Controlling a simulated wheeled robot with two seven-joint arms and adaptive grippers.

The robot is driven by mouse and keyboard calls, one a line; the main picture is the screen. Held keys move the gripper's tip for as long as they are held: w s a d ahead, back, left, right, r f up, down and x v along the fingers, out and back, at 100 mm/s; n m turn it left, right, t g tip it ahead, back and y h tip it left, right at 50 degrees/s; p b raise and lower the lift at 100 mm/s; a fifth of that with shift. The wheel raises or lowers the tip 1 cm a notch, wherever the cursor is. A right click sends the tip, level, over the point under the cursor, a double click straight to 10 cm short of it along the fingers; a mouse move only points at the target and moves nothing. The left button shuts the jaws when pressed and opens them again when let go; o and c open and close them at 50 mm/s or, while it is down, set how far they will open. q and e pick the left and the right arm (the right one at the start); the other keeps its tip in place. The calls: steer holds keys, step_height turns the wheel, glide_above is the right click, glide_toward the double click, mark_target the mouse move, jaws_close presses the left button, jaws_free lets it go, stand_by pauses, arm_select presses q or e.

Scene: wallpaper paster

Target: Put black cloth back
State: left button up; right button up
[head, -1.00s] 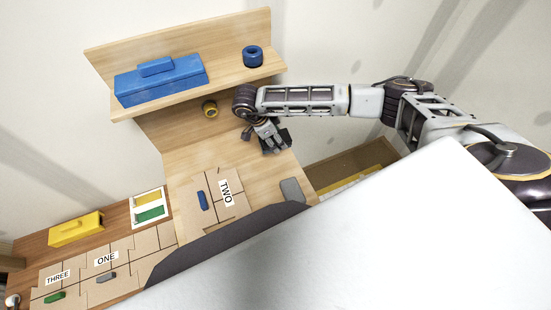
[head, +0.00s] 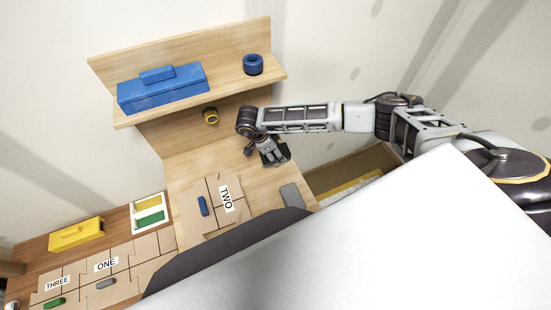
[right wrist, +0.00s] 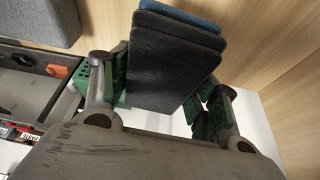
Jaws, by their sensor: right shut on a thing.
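My right gripper (head: 272,154) is over the pale wooden bench, below the shelf at the back. In the right wrist view, the right gripper (right wrist: 165,88) is shut on the black cloth (right wrist: 172,62), a thick dark folded pad with a blue layer along its far edge. The green-lined fingers press on its left and right sides. In the head view, the cloth shows as a dark patch (head: 282,153) by the fingers, partly hidden by the gripper. My left gripper is not in view.
A blue box (head: 165,90) and a blue ring (head: 253,64) stand on the shelf. A yellow roll (head: 210,116) lies beneath it. A grey block (head: 290,195) sits near the bench's right edge. An open drawer (head: 345,172) is to the right. A yellow box (head: 76,236) stands at left.

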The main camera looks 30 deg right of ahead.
steer(key=shift+f, duration=0.15)
steer(key=shift+f+p, duration=0.4)
steer(key=shift+f, duration=1.7)
steer(key=shift+f+b, duration=0.5)
steer(key=shift+f, duration=0.05)
steer(key=o, duration=1.1)
steer(key=shift+c, duration=0.2)
steer(key=shift+r, duration=0.15)
